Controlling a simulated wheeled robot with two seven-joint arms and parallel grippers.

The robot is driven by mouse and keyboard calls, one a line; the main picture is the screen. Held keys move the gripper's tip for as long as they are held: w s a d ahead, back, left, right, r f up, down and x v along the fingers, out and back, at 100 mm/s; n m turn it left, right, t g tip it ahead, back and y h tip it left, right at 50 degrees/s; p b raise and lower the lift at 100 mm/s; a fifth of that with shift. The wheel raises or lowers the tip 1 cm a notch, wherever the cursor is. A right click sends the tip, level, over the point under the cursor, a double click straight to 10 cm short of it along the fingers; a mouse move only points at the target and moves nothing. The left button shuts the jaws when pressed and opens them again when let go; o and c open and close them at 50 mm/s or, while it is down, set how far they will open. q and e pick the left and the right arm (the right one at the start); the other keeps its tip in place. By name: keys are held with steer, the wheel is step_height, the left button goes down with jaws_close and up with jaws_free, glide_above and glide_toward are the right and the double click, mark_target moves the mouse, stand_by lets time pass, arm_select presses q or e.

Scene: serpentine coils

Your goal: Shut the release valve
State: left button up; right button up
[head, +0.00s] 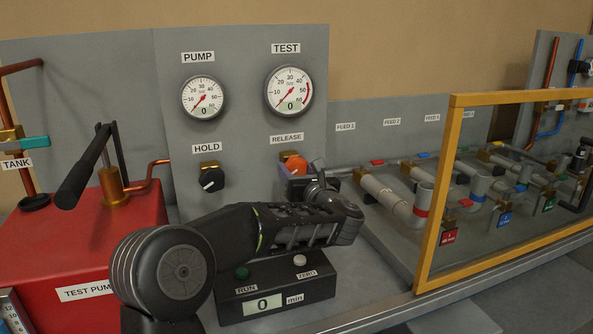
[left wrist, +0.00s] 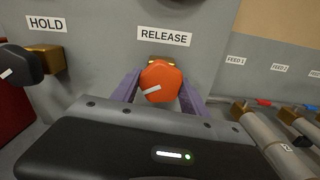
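The release valve is an orange knob (head: 296,165) on a brass fitting under the RELEASE label (head: 286,139). It also shows in the left wrist view (left wrist: 163,77), where its white mark slants nearly level, down toward the left. My left gripper (head: 294,183) is at the knob. In the left wrist view its two purple fingers (left wrist: 160,92) stand apart, one on each side of the knob. The gaps are very small, and I cannot tell whether the fingers touch it. The fingertips are partly hidden. My right gripper is in neither view.
The black HOLD knob (head: 211,179) is left of the release valve. The PUMP gauge (head: 203,97) and TEST gauge (head: 289,91) read 0. A timer box (head: 277,285) sits below my left arm. A yellow frame (head: 437,200) and pipes (head: 392,195) stand right.

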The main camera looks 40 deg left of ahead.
arm_select(q)
steer(key=c, duration=0.8)
